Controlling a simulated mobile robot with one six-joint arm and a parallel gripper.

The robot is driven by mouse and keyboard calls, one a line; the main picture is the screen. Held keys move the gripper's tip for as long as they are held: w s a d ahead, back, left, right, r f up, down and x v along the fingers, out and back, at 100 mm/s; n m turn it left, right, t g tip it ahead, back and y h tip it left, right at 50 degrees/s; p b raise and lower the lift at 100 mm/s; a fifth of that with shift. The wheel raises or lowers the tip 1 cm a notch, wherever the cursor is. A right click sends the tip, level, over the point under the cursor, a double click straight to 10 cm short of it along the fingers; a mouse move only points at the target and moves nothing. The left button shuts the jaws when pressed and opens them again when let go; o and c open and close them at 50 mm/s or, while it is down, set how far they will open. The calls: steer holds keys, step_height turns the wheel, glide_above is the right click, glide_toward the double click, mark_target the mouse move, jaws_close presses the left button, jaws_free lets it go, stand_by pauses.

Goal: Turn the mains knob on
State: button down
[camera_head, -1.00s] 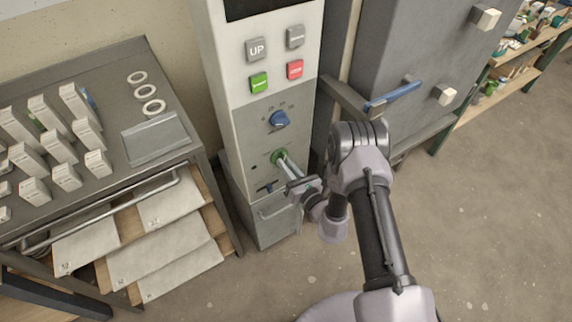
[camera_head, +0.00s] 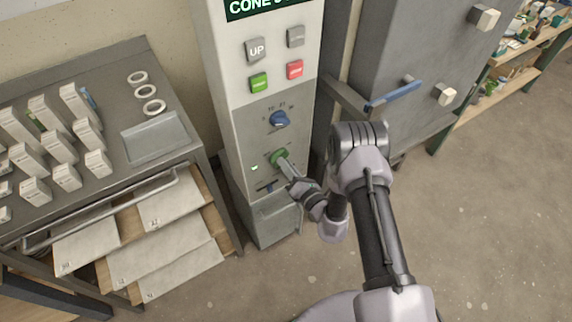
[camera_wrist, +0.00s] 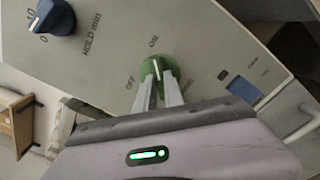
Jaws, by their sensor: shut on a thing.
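The mains knob is a green round knob (camera_head: 279,156) low on the pale control panel. In the wrist view the green knob (camera_wrist: 158,65) has a white pointer line aimed toward the printed ON mark; OFF is printed to the left. My gripper (camera_head: 285,166) reaches the knob from the lower right. Its two fingers are shut on the knob, one on each side, in the wrist view (camera_wrist: 158,86). A small indicator lamp (camera_head: 254,168) left of the knob glows pale green.
A blue dial (camera_head: 279,119) sits above the knob. Above it are grey, green and red buttons (camera_head: 294,69). A grey cabinet with a blue handle (camera_head: 392,95) stands right. A bench (camera_head: 115,60) with white boxes is left. Floor at right is clear.

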stand_by(0.3)
steer(key=c, duration=1.4)
jaws_free()
steer(key=shift+c, duration=0.2)
steer(key=p+v, duration=0.4)
steer(key=v, duration=1.3)
steer(key=shift+s+d+p, duration=0.2)
steer(key=shift+p, duration=0.1)
